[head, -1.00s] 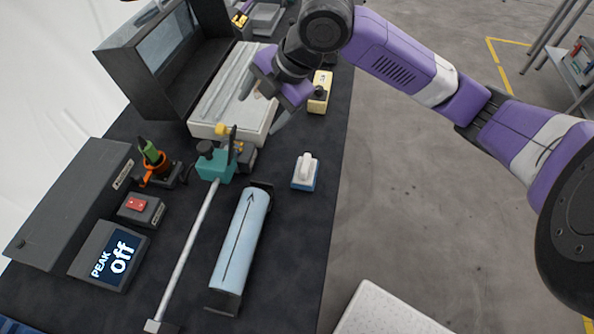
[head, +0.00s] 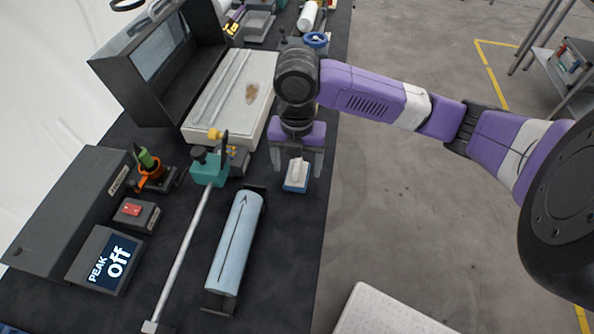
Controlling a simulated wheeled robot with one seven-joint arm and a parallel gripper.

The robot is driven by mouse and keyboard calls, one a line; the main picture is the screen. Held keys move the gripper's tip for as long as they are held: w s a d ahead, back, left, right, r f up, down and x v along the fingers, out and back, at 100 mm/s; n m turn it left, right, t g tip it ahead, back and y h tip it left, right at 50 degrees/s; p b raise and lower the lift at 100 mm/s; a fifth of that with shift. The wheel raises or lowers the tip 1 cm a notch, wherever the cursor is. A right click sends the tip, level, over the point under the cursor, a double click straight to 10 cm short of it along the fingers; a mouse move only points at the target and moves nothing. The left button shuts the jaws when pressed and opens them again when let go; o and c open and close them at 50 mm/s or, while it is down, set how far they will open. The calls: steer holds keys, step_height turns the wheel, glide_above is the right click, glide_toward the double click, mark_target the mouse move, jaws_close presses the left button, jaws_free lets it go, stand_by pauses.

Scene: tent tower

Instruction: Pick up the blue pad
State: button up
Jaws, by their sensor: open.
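The blue pad (head: 296,187) is a small blue block with a white handle on top. It sits on the dark table near its right edge, just right of the light blue roll. My gripper (head: 297,168) points down at it and is open. One finger shows on each side of the white handle in the picture. I cannot tell how far the fingertips are above the table or whether they touch the pad.
The light blue roll (head: 235,243) on its black stand lies left of the pad. A teal clamp block (head: 210,170) with a long metal rod stands further left. A white tray (head: 228,98) lies behind. The table's right edge is close to the pad.

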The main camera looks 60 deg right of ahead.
mark_target(297, 165)
steer(key=shift+f, duration=0.85)
steer(key=shift+c, duration=0.3)
steer(key=c, duration=1.4)
steer(key=shift+o, duration=0.2)
steer(key=shift+r, duration=0.1)
step_height(297, 165, up, 20)
